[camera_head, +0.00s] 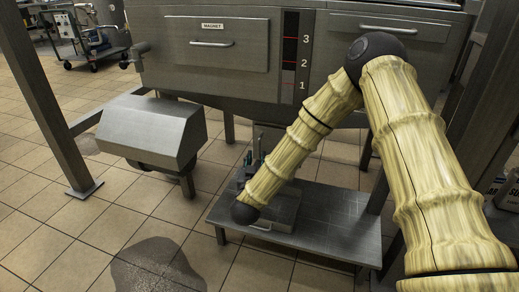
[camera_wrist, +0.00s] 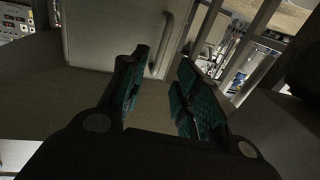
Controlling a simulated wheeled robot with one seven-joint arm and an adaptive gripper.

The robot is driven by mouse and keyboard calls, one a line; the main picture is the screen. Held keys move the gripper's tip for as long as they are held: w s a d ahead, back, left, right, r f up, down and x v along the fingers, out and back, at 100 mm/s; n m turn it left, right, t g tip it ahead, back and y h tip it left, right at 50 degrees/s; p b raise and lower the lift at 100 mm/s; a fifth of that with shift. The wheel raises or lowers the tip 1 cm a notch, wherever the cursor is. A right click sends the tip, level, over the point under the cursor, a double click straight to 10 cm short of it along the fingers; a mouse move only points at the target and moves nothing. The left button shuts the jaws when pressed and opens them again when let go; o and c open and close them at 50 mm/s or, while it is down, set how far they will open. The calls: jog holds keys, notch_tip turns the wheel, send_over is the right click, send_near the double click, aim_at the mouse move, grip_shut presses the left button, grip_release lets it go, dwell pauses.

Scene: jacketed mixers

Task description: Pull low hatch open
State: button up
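A grey flat hatch panel with a "MAGNET" label (camera_head: 214,44) is on the front of the steel mixer body and looks shut. A second panel with a bar handle (camera_head: 375,28) is at the upper right. In the wrist view, a panel with a bar handle (camera_wrist: 161,46) lies beyond the fingertips; I cannot tell which panel it is. My gripper (camera_wrist: 163,57) is open, teal pads apart, with nothing between them. In the head view, my gripper (camera_head: 252,160) is low under the mixer, mostly hidden behind my arm.
A low steel platform (camera_head: 330,232) stands under my arm, with a small box with a handle (camera_head: 262,228) on it. A sloped steel housing (camera_head: 150,130) is to the left. Mixer legs (camera_head: 50,110) and a dark floor patch (camera_head: 155,268) are nearby.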

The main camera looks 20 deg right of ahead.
aim_at(259, 147)
jog(key=b+x, duration=0.3)
jog(key=x, duration=0.4)
jog(key=shift+w+d+f, duration=0.15)
jog(key=shift+w, duration=0.15)
jog(key=shift+w+d, duration=0.15)
jog(key=shift+w, duration=0.35)
jog(key=shift+c, duration=0.4)
grip_shut()
